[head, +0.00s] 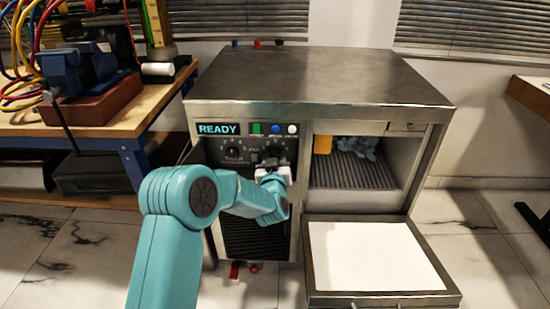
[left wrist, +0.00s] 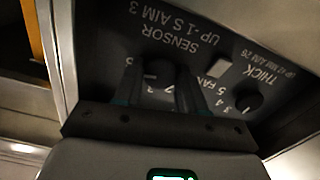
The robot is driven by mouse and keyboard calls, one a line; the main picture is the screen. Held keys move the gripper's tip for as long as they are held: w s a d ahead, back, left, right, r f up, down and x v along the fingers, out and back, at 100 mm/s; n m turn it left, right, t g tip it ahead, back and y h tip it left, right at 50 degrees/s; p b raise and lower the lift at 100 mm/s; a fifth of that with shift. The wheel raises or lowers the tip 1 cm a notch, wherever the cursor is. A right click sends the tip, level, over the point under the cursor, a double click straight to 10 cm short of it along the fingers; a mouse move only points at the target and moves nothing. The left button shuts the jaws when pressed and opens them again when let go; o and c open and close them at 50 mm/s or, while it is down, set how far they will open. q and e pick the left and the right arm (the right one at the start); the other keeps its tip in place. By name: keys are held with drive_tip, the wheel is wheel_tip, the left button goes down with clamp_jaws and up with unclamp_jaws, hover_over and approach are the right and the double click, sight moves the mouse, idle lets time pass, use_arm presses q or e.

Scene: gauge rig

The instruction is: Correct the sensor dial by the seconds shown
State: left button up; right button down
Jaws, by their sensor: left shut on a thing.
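My left gripper (head: 273,168) reaches the front panel of the metal cabinet and is shut on the sensor dial. In the left wrist view the panel lettering is upside down, and the dark sensor dial (left wrist: 158,73) sits between the two fingers of the gripper (left wrist: 158,90). Its label reads "SENSOR UP -1 S AIM 3". The fingers cover much of its scale, and I cannot read its setting. The thick dial (left wrist: 248,100), labelled "UP 12 MM AIM 26", is beside it, clear of the fingers. The display (head: 218,129) reads "READY". My right gripper is not in view.
Green (head: 256,128), blue (head: 275,128) and white (head: 292,129) buttons line the panel top. A pale switch labelled FAN (left wrist: 219,67) lies between the dials. An open tray (head: 375,256) juts out at lower right. A workbench (head: 150,110) with cables and a vise stands left.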

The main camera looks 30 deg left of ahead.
use_arm(q)
drive_tip(key=o, duration=1)
drive_tip(key=shift+o, duration=0.2)
drive_tip(key=shift+s, duration=0.1)
drive_tip(key=p+v, duration=0.2)
drive_tip(key=v, duration=1.4)
drive_tip(key=shift+s, duration=0.25)
